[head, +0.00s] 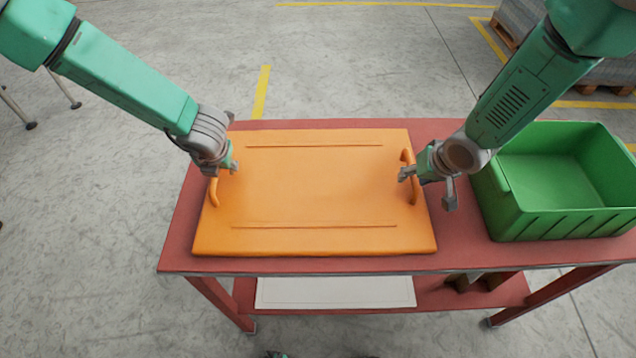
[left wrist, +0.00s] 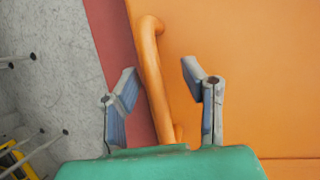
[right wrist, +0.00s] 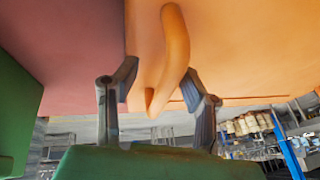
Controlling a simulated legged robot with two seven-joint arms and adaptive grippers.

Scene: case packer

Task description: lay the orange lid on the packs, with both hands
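The orange lid (head: 315,190) lies flat on the red table, with a handle at each end. My left gripper (head: 228,167) is over the lid's left handle (head: 213,192). In the left wrist view its fingers stand apart, with the left handle (left wrist: 153,75) between them and not gripped. My right gripper (head: 426,184) is at the right handle (head: 406,156). In the right wrist view its fingers are also spread, with the right handle (right wrist: 177,45) between their tips, not clamped. No packs are visible.
A green crate (head: 520,216), its visible inside empty, stands on the red table (head: 455,235) to the right of the lid. A lower shelf holds a white panel (head: 335,292) and brown items (head: 480,282). Grey stacked goods stand on the floor at upper right.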

